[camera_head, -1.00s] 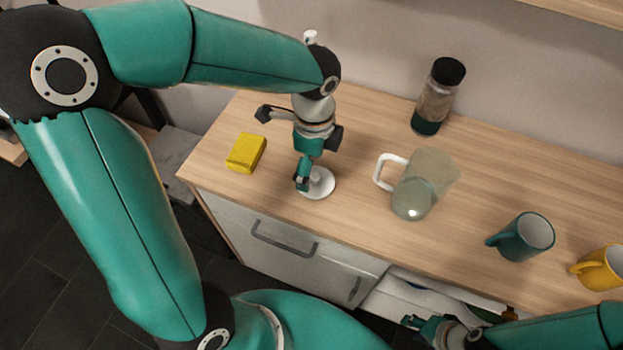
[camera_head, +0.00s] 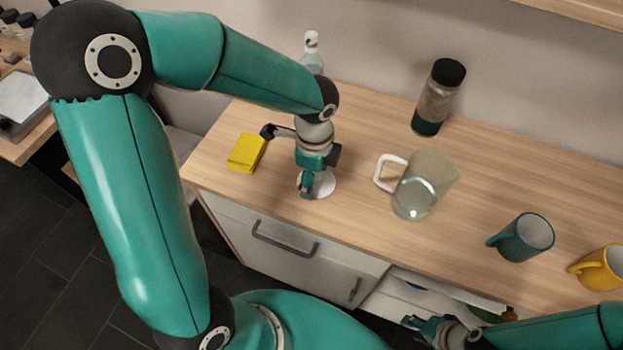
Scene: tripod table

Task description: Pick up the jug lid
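The jug lid, a white round disc (camera_head: 325,184), lies on the wooden counter left of the glass jug. My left gripper (camera_head: 306,190) points down at the lid's left side, and its fingers partly cover the lid. I cannot tell whether the fingers are closed on it. The clear jug (camera_head: 424,190) with a white handle stands on the counter without a lid on top. My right gripper (camera_head: 428,325) is low at the bottom edge, in front of the counter and away from the lid; its finger opening is unclear.
A yellow sponge (camera_head: 246,153) lies left of my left gripper. A dark-capped jar (camera_head: 437,98) stands at the back. A teal mug (camera_head: 526,238) and a yellow mug (camera_head: 601,268) stand to the right. A clear bottle (camera_head: 313,52) stands behind my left arm.

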